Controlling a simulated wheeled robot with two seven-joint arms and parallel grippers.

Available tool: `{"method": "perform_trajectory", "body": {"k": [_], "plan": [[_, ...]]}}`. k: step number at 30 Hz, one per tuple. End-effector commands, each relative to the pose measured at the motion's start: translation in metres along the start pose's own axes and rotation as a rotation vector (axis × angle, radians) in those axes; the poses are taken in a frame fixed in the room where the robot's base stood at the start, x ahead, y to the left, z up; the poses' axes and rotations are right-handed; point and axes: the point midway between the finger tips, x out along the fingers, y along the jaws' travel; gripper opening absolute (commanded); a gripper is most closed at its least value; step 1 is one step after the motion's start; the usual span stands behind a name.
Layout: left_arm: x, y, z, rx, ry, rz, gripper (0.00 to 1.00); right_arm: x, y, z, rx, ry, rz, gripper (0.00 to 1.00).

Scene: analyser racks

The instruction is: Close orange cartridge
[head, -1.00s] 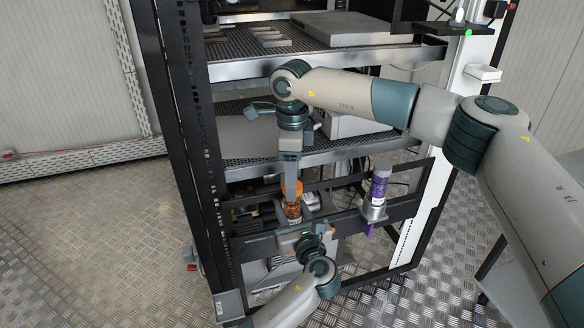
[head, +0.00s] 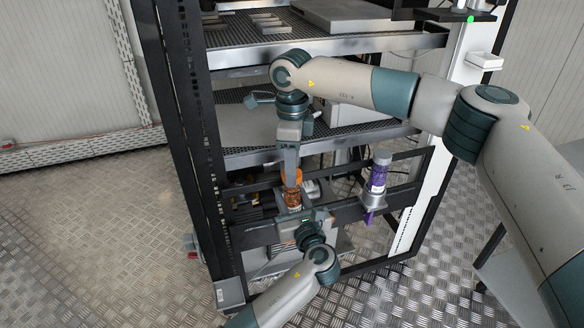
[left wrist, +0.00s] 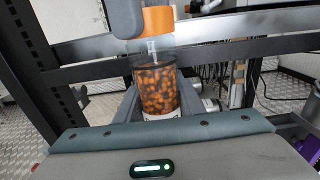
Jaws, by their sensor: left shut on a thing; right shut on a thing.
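The orange cartridge (head: 292,197) is a clear jar with orange-brown contents, upright at the front of the rack. My left gripper (left wrist: 157,103) is shut on its body, with a finger on each side in the left wrist view. An orange cap (left wrist: 158,20) is above the jar's body (left wrist: 157,80); a clear, narrow part shows between them. My right gripper (head: 291,166) comes down from above and is shut on the cap, which also shows in the head view (head: 292,175). Whether the cap touches the jar's neck cannot be told.
A purple cartridge (head: 378,178) with a pale cap sits upright in a holder on the rack's front bar, right of the orange one. The black rack post (head: 182,130) stands close on the left. A mesh shelf (head: 345,138) lies behind my right gripper.

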Motion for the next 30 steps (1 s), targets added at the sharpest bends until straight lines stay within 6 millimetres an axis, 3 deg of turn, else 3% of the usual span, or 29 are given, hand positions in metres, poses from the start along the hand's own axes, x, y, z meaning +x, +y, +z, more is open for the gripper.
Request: {"method": "perform_trajectory", "body": {"k": [2, 3, 5, 6, 17, 30], "plan": [[0.000, 0.001, 0.000, 0.001, -0.001, 0.001, 0.00, -0.001, -0.002, 0.000, 0.001, -0.001, -0.005, 0.08], [0.000, 0.001, 0.000, 0.001, -0.001, 0.001, 0.00, -0.001, -0.002, 0.000, 0.001, -0.001, -0.005, 0.37], [0.000, 0.001, 0.000, 0.001, 0.000, 0.001, 0.00, -0.001, -0.002, 0.000, 0.001, -0.001, -0.005, 0.51], [0.000, 0.001, 0.000, 0.001, 0.000, 0.001, 0.00, -0.001, -0.002, 0.000, 0.001, -0.001, -0.004, 0.53], [0.000, 0.001, 0.000, 0.001, 0.000, 0.001, 0.00, -0.004, -0.001, 0.000, -0.001, -0.001, -0.003, 0.53], [0.000, 0.001, 0.000, 0.001, 0.000, 0.001, 0.00, -0.044, -0.001, 0.000, -0.001, -0.001, -0.002, 0.53]]}}
